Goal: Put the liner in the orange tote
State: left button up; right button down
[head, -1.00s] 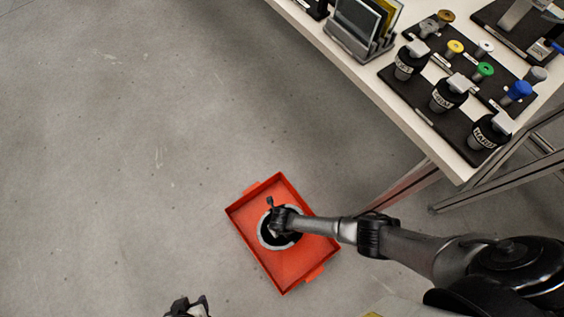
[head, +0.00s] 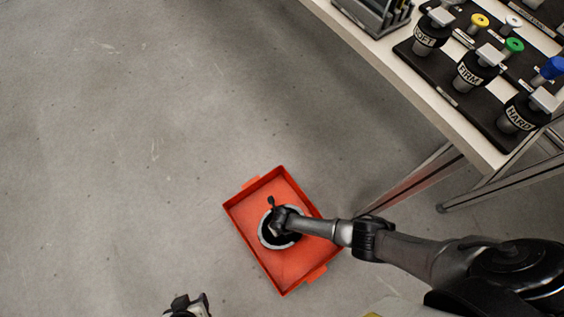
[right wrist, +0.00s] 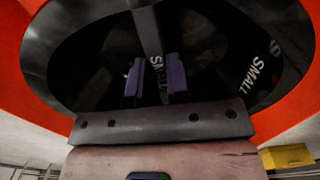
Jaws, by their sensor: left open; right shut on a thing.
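The liner, a dark bowl with a grey rim (head: 264,238), shows over the middle of the orange tote (head: 287,188) in the head view. How far it is above the tote's floor is hard to tell. My right gripper (head: 277,222) is shut on the liner. In the right wrist view, its purple fingers (right wrist: 154,78) close on a dark strip marked SMALL inside the liner (right wrist: 235,50), with the tote's orange (right wrist: 294,112) around it. My left gripper (head: 188,306) is open and empty at the bottom edge, left of the tote.
The tote stands on bare grey floor, which is clear to its left. A white table (head: 467,139) at the upper right carries black pads (head: 425,80) with labelled stamps, coloured knobs and a rack (head: 372,13). Its metal legs (head: 425,179) stand right of the tote.

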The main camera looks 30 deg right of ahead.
jog(key=shift+w+f, duration=0.1)
jog(key=c, duration=1.4)
grip_release()
jog(key=o, duration=0.3)
notch_tip(320, 180, up, 12)
jog(key=p, duration=0.9)
